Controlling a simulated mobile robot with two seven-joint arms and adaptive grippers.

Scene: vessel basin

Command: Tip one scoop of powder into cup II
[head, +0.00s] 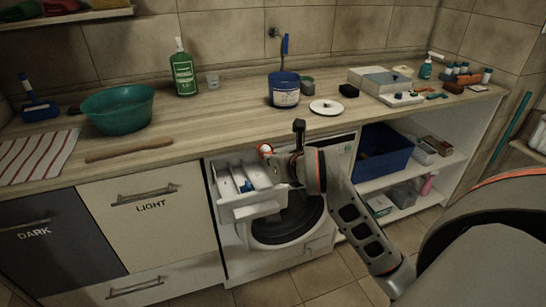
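The washing machine's white detergent drawer (238,211) is pulled out below the counter. Its inside is split into compartments, one with a blue piece (247,186); no mark identifying cup II is readable. My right gripper (270,160) is at the drawer's right side, seen from behind. Its fingers are mostly hidden by its own body, so I cannot tell what is between them. A small red and white part (265,149) shows beside it. A blue tub (284,92) with a label stands on the counter, a blue handle (285,45) rising behind or from it. My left gripper is out of view.
A white lid (326,107) lies right of the tub. A green bottle (184,70), clear cup (213,80), teal basin (118,109) and wooden stick (128,149) are on the left counter. Boxes (380,82) stand at right. An open shelf with a blue bin (383,150) is below.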

